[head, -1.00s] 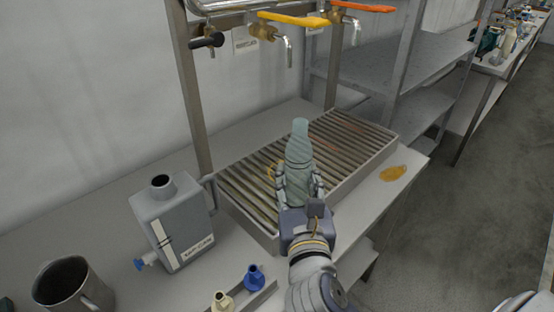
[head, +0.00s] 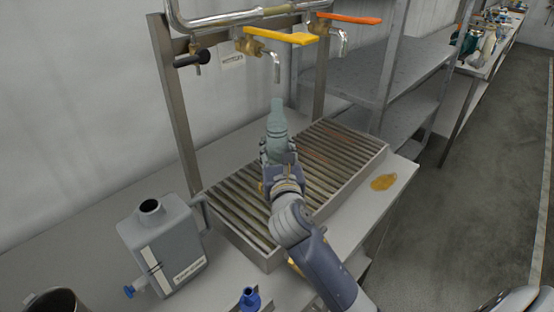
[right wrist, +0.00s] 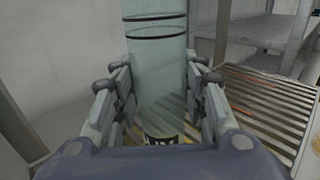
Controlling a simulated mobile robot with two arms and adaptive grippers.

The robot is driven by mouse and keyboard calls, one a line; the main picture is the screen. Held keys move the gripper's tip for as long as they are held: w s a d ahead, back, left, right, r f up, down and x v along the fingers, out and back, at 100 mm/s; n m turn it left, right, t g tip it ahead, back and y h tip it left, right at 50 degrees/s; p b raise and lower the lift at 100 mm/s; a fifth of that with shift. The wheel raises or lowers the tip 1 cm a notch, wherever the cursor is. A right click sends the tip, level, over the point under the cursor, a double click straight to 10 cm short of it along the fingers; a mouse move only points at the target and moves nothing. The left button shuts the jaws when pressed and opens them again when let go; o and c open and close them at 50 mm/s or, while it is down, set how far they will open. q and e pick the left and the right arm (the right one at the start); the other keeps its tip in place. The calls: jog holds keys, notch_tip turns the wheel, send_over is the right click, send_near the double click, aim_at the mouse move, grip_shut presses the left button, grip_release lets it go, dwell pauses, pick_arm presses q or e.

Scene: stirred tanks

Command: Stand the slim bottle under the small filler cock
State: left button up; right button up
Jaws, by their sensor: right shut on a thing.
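The slim bottle (head: 277,119) is pale grey-green and see-through, with a narrow neck, and looks about upright. My right gripper (head: 278,153) is shut around its lower body, over the slatted drip tray (head: 235,235). In the right wrist view the bottle (right wrist: 158,70) stands between both fingers of the gripper (right wrist: 160,108). I cannot tell whether its base touches the slats. On the pipe above are a small black-handled cock (head: 192,60), a larger yellow-handled cock (head: 280,36) and an orange-handled cock (head: 348,19). The bottle's mouth is below the yellow-handled cock's spout in the picture.
A grey canister (head: 165,240) with a blue tap stands left of the tray. A dark mug (head: 55,302) and a blue fitting (head: 250,299) are at the front. An amber puddle (head: 384,182) lies on the bench at right. A steel shelf (head: 365,75) stands behind.

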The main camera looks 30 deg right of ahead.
aim_at(277, 161)
notch_tip(277, 161, down, 3)
jog(key=shift+r, duration=0.15)
jog(key=shift+f, duration=0.6)
jog(key=o, duration=1.1)
jog(key=shift+c, duration=0.2)
pick_arm(q)
jog(key=shift+s+a+f, duration=0.1)
jog(key=shift+s+f, duration=0.25)
jog(key=shift+s, duration=0.3)
